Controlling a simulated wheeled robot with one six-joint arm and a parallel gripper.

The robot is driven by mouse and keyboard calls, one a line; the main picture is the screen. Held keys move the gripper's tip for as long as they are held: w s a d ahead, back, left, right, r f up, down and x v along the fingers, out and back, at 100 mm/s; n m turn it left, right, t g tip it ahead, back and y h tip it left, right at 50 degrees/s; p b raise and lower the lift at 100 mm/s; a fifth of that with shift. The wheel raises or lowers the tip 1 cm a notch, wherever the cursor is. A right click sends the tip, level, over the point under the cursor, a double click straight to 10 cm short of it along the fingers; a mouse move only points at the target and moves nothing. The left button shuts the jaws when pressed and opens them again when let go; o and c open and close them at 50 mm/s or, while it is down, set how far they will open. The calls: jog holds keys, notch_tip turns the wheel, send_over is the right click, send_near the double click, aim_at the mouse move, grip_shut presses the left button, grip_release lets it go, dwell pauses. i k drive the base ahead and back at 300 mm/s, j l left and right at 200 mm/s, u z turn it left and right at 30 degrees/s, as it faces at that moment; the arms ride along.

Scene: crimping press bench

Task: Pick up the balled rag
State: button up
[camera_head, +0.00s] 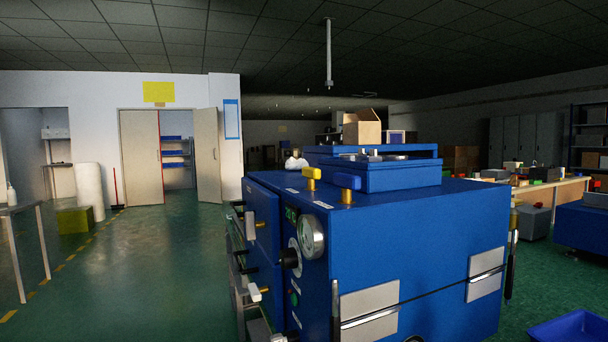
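I cannot pick out the balled rag for certain. A small whitish lump (296,161) shows at the far left edge of the top of a blue machine (420,235). It is too small to tell whether it is cloth, and its lower part is hidden behind the machine's top edge. My gripper is not in view.
A blue tray (570,328) is at lower right.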

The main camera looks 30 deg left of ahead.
aim_at(291, 165)
jog(key=i+j, duration=0.1)
jog(key=j, duration=0.25)
jog(key=i+j, duration=0.1)
jog(key=j, duration=0.2)
jog(key=i+j, duration=0.15)
jog(key=j, duration=0.2)
jog(key=i+j, duration=0.1)
jog(key=j, duration=0.25)
